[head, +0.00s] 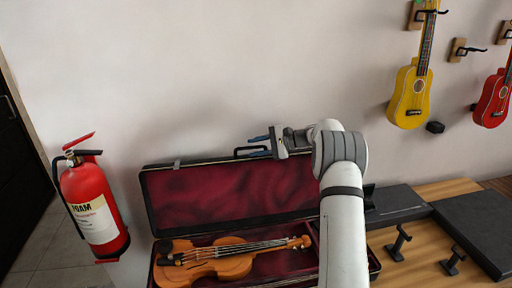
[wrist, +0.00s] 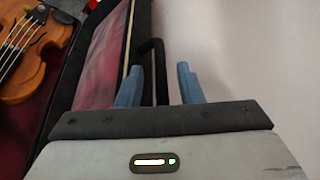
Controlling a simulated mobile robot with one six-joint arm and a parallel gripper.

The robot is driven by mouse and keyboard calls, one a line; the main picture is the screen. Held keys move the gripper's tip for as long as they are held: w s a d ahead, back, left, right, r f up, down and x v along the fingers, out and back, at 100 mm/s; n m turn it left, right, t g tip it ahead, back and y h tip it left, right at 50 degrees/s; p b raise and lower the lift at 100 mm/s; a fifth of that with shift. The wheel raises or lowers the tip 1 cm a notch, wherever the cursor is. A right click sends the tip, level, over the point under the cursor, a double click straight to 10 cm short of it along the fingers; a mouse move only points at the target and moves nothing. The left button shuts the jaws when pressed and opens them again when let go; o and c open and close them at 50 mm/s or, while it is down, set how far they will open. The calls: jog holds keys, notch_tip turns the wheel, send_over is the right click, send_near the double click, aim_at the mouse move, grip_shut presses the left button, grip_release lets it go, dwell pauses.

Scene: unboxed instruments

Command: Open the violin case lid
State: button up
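The violin case lid (head: 230,193) stands raised, about upright, its dark red lining showing in the head view. Its black handle (head: 240,151) sticks up from the top edge. The violin (head: 215,261) lies in the case's lower part, partly cut off by the frame. My gripper (head: 262,145) is at the lid's top edge, beside the handle. In the wrist view, its two blue fingers are apart with the black handle (wrist: 159,68) between them and a visible gap to the right finger. The lid (wrist: 101,58) and violin (wrist: 30,45) also show there. My arm hides the case's right side.
A red fire extinguisher (head: 93,203) is on the left. Yellow (head: 410,95) and red (head: 493,98) small guitars hang on the wall. A wooden surface (head: 415,258) with black stands and dark slabs lies at right. The wall is close behind the lid.

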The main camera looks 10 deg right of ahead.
grip_shut()
dwell(0.4)
